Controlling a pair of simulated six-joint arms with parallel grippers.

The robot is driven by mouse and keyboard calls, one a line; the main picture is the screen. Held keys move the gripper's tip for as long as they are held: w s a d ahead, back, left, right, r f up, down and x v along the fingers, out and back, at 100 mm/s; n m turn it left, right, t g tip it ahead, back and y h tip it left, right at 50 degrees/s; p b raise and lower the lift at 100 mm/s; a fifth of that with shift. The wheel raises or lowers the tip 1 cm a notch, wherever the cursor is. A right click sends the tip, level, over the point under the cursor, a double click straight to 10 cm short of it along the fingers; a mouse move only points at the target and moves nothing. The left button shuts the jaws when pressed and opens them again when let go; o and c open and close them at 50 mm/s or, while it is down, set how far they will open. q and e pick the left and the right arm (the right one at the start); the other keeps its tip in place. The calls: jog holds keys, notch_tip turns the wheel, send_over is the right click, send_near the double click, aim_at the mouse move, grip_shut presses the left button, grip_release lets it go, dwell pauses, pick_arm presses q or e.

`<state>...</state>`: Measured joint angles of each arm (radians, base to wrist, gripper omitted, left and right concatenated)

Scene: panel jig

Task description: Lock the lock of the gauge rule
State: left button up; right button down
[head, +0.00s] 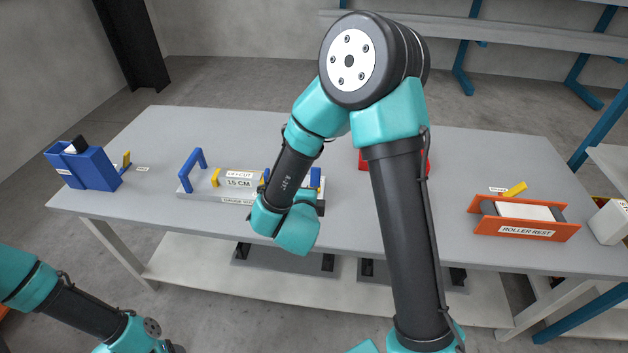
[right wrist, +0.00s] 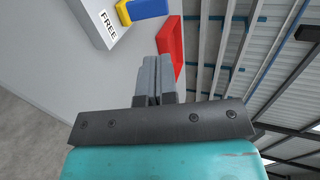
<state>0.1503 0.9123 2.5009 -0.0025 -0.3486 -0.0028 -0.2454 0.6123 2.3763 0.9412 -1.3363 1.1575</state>
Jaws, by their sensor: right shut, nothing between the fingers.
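The gauge rule (head: 204,188) is a pale plate on the grey table, left of centre in the head view. It has a "15 CM" label, a blue handle (head: 192,161) and a yellow piece (head: 216,177). My right arm hides part of its right side, where another blue upright shows. In the right wrist view a pale block with a "FREE" label (right wrist: 108,24) shows at the top left, beside a yellow and blue part (right wrist: 148,10). I cannot tell the lock's position. My right gripper (right wrist: 158,66) is shut and empty, apart from that part. My left gripper is out of view.
A blue holder (head: 83,167) stands at the table's left end. An orange roller rest (head: 524,231) stands at the right, with a white box (head: 609,222) beyond it. A red frame (right wrist: 172,48) lies close to the right fingers. Bare table (head: 460,165) lies between red frame and roller rest.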

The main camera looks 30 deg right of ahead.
aim_at(315, 178)
jog(key=x, duration=1.3)
jog(key=shift+w+d+f, duration=0.2)
jog(key=shift+w+d, duration=0.05)
jog(key=shift+w, duration=0.05)
jog(key=shift+d, duration=0.15)
